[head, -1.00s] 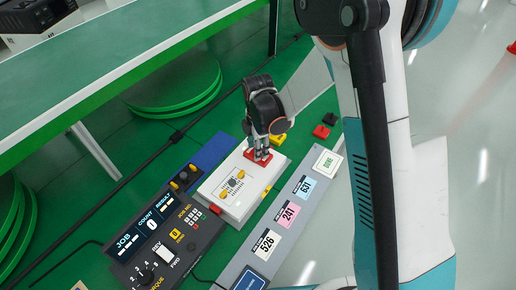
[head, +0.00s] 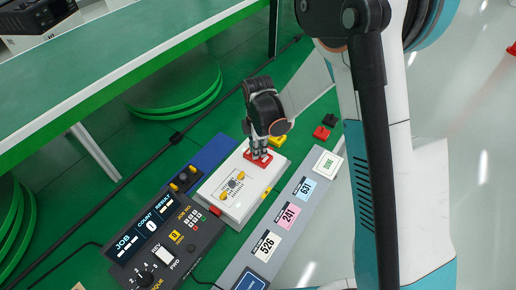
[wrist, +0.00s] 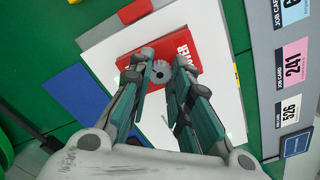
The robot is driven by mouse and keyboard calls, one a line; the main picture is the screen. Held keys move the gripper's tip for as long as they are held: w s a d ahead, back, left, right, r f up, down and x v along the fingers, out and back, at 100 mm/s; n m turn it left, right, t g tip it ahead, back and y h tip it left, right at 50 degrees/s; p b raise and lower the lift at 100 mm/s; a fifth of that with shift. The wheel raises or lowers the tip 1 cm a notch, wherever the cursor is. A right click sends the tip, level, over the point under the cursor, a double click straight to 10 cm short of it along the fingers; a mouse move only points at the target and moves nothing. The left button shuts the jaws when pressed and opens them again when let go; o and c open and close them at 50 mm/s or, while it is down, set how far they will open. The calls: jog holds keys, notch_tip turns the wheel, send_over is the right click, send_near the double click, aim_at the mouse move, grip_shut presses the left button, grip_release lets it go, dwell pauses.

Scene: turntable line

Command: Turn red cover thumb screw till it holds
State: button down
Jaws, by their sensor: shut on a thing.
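The red cover (wrist: 171,49) lies flat on the white board (head: 239,208); it also shows in the head view (head: 250,161), partly hidden by my gripper. A grey knurled thumb screw (wrist: 160,72) sits on the red cover near its edge. My gripper (wrist: 159,74) points down at the cover, its two fingers on either side of the thumb screw and shut on it. In the head view my gripper (head: 259,152) hides the screw. How deep the screw sits cannot be told.
A control box (head: 157,243) with a display and knobs stands left of the board. A grey strip with job cards (head: 289,216) runs along the right. Red and black blocks (head: 321,132) lie beyond, with a yellow one (head: 278,140) beside my gripper.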

jog(key=m+b, duration=0.1)
jog(key=m, duration=0.4)
jog(key=m+b, duration=0.1)
jog(key=m, duration=0.4)
jog(key=shift+m, duration=0.3)
jog(key=m, duration=0.4)
jog(key=m+b, duration=0.1)
jog(key=m, duration=0.4)
jog(key=shift+m, duration=0.4)
jog(key=m, duration=0.4)
jog(key=shift+m, duration=0.3)
jog(key=m, duration=0.5)
jog(key=shift+w+b, duration=0.1)
jog(key=shift+b, duration=0.2)
jog(key=m, duration=0.5)
jog(key=shift+m, duration=0.4)
jog(key=m, duration=0.4)
jog(key=shift+m, duration=0.4)
